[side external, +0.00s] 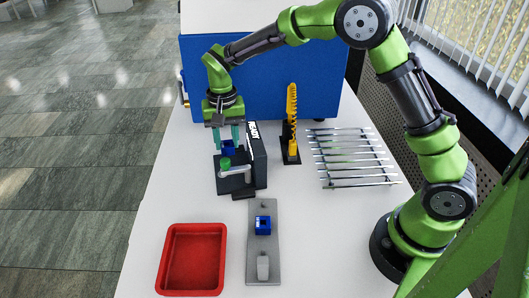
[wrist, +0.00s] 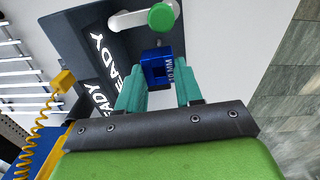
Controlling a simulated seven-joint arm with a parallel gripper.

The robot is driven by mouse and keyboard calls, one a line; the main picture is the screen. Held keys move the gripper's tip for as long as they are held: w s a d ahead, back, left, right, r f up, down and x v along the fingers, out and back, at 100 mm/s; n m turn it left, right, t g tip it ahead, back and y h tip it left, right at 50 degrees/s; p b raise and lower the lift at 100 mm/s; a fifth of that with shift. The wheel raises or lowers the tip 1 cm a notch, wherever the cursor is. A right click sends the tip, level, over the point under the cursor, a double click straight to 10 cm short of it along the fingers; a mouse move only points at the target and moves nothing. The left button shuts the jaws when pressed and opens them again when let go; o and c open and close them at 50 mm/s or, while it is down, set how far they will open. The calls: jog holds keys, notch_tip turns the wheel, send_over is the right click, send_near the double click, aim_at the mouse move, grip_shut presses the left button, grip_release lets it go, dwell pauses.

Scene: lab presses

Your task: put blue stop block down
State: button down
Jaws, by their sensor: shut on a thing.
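My gripper (side external: 228,134) points down at the dark press (side external: 256,158), its teal fingers shut on a blue stop block (side external: 229,148). In the wrist view the block (wrist: 155,69) sits between the fingertips (wrist: 159,84) and carries a printed mark that looks like "10 MM". The press has a grey lever with a green knob (side external: 225,163) close below the block, and a panel reading "READY". I cannot tell whether the block touches the press. Another blue block (side external: 263,225) stands on a grey plate (side external: 262,252) in front of the press.
A red tray (side external: 192,286) stands at the front left. A grey piece (side external: 263,268) sits on the plate's near end. A yellow coiled part (side external: 292,115) and a metal rack (side external: 352,157) stand right of the press. A blue box (side external: 290,90) is behind.

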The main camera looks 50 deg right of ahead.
notch_tip(320, 180, up, 3)
jog(key=n, duration=0.7)
send_over(194, 260)
notch_tip(194, 260, down, 6)
jog(key=shift+s, duration=0.1)
jog(key=shift+f, duration=2.25)
jog(key=shift+f, duration=0.1)
jog(key=c, duration=0.7)
grip_release()
jog(key=shift+c, duration=0.2)
